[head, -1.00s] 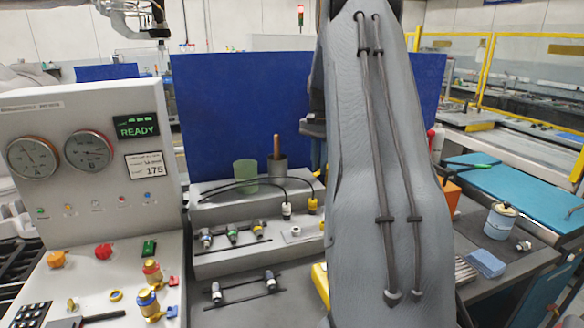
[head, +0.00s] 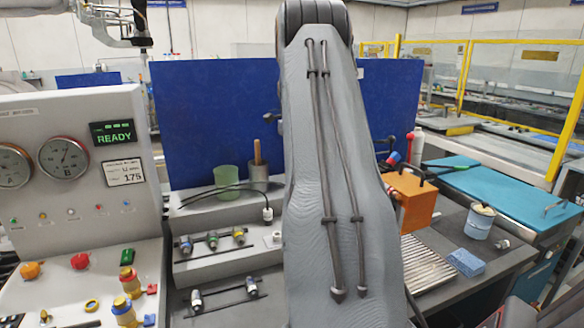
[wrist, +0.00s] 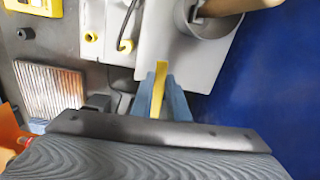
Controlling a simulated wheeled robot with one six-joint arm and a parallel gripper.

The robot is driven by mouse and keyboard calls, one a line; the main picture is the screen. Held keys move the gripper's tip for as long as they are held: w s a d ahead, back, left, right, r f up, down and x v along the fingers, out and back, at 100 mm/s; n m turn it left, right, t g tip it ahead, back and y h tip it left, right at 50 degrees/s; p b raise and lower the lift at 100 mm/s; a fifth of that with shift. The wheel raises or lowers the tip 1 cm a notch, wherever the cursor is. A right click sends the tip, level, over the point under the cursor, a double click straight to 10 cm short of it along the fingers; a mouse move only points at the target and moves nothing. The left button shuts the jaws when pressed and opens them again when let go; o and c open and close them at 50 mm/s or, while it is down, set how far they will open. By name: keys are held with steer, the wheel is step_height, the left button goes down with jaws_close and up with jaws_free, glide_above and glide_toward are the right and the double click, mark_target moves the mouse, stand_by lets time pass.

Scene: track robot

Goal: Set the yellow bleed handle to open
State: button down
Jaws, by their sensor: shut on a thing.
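A narrow yellow bar (wrist: 160,90), which looks like the bleed handle, stands between the two blue-grey fingers of my gripper (wrist: 160,86) in the wrist view. The fingers are shut on it. Its pivot and any open or closed marking are hidden, so I cannot tell its setting. In the head view my grey arm covers the middle of the bench and hides the gripper and the handle.
A control panel with a green READY display (head: 113,132) stands at left. A green cup (head: 227,178) and hose fittings sit left of my arm. An orange box (head: 413,197), a blue sponge (head: 466,262) and a can (head: 480,220) are at right. A blue screen (head: 215,110) stands behind.

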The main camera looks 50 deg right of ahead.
steer(key=shift+d+r, duration=0.15)
steer(key=c, duration=1.8)
jaws_free()
steer(key=shift+o, duration=0.6)
step_height(320, 180, up, 8)
steer(key=b, duration=0.2)
steer(key=shift+f, duration=0.2)
